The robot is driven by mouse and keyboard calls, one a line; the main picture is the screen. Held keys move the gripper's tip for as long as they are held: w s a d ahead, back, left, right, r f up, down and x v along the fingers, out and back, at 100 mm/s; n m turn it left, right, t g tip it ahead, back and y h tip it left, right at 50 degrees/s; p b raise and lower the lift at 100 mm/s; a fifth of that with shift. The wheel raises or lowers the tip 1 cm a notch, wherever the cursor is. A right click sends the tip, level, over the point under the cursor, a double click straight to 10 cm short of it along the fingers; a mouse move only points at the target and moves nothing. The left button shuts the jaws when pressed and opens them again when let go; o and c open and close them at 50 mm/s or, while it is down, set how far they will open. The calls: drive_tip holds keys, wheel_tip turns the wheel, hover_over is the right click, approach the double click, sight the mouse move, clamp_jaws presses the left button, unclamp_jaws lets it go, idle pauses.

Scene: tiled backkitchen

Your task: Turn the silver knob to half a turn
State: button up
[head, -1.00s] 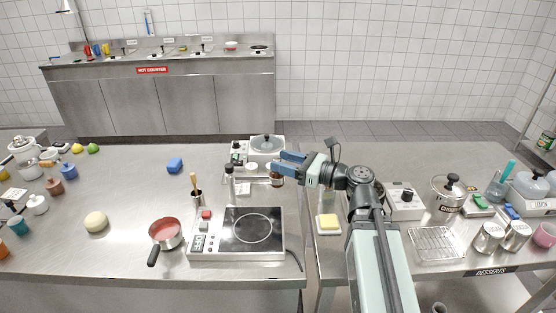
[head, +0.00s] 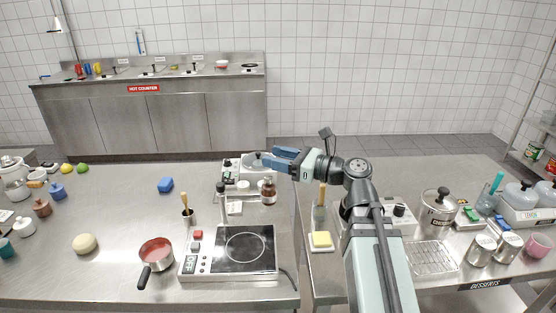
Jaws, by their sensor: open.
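I cannot clearly make out a silver knob in the head view. A white burner unit (head: 234,180) stands at the back of the middle counter with a grey lidded pan (head: 252,161) on it. Small dark knobs (head: 227,163) show on its left side, too small to tell their finish or angle. My gripper (head: 272,160) has blue fingers, open, and points left. In the picture it overlaps the right side of the pan; I cannot tell its height above it. Another white unit (head: 391,212) with a dark-looking knob (head: 399,210) is partly hidden behind my arm.
A brown bottle (head: 268,191) stands just below my gripper in the picture. A black induction plate (head: 245,247) and a red saucepan (head: 156,252) are in front. A pot (head: 438,211), a wire rack (head: 433,258) and tins (head: 481,249) crowd the right. The left-middle counter is mostly clear.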

drive_tip(key=shift+d, duration=0.1)
drive_tip(key=w+d+f+m+t+h, duration=0.1)
drive_tip(key=w+d+f, duration=0.1)
drive_tip(key=d, duration=0.3)
drive_tip(key=w+d+f+m+t, duration=0.1)
drive_tip(key=w+d+f+m, duration=0.1)
drive_tip(key=w+d+f, duration=0.15)
drive_tip(key=n+g+y, duration=0.3)
drive_tip(key=n+g, duration=0.4)
drive_tip(key=g, duration=0.2)
approach(268, 176)
drive_tip(key=a, duration=0.6)
drive_tip(key=a+f, duration=0.1)
drive_tip(key=a, duration=0.3)
drive_tip(key=shift+w, duration=0.3)
drive_tip(key=shift+s, duration=0.1)
drive_tip(key=c, duration=0.9)
drive_tip(key=m+t, duration=0.2)
drive_tip(key=t, duration=0.2)
drive_tip(key=shift+s+h, duration=0.15)
drive_tip(key=shift+h, duration=0.25)
drive_tip(key=shift+c, duration=0.2)
drive_tip(key=shift+w+m+t+h, duration=0.25)
drive_tip(key=shift+m+t+h, duration=0.45)
drive_tip(key=shift+m+t, duration=0.65)
